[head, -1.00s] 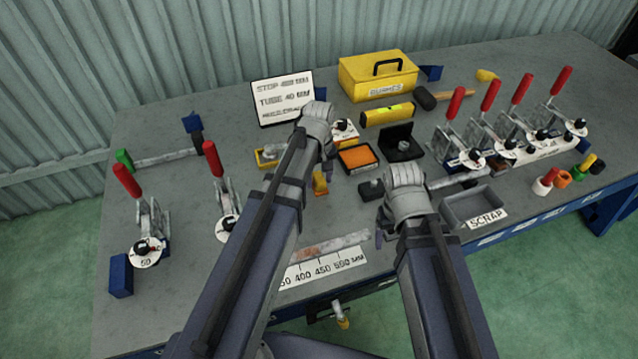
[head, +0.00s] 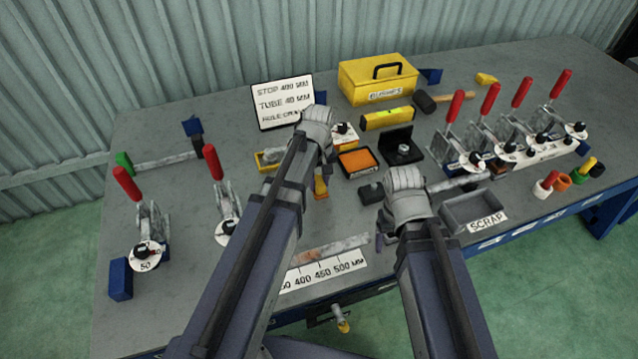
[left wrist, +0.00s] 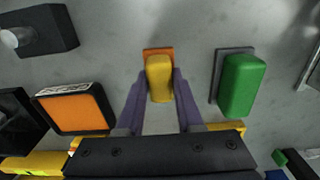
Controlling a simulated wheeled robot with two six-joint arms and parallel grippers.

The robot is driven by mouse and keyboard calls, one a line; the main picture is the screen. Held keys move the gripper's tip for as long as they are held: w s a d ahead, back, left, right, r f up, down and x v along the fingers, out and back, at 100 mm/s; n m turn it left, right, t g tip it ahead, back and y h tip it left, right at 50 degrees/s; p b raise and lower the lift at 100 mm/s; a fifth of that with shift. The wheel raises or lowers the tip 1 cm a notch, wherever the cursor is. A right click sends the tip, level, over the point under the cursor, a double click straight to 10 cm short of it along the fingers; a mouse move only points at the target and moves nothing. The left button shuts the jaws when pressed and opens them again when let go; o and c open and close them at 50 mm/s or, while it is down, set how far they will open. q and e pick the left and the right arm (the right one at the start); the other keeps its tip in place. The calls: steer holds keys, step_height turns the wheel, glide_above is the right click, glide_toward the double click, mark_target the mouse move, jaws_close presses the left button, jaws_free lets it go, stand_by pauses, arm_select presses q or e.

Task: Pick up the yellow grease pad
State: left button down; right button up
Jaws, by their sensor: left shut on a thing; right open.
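The yellow grease pad (left wrist: 160,78) sits between the two fingers of my left gripper (left wrist: 160,88), with an orange base showing at its end. In the head view the pad (head: 321,186) shows just below my left gripper (head: 326,168), partly covered by my arm. My left gripper is shut on the pad, low over the bench; I cannot tell whether the pad is clear of the surface. A green pad (left wrist: 241,85) on a grey base lies to the right in the left wrist view. My right gripper (head: 384,238) is open and empty near the bench's front.
An orange pad in a black tray (head: 357,161) stands to the right of my left gripper. Nearby are a black angled block (head: 403,148), a scrap bin (head: 470,211) and a ruler strip (head: 325,270). Red-handled clamps (head: 222,190) stand on both sides. A yellow case (head: 377,82) is behind.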

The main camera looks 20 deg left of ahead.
mark_target(319, 180)
arm_select(q)
steer(key=shift+r, duration=0.15)
arm_select(e)
steer(key=shift+r, duration=0.15)
arm_select(q)
step_height(319, 180, up, 10)
steer(key=p, duration=1)
arm_select(e)
step_height(319, 180, up, 10)
arm_select(q)
steer(key=c, duration=1.1)
jaws_free()
jaws_close()
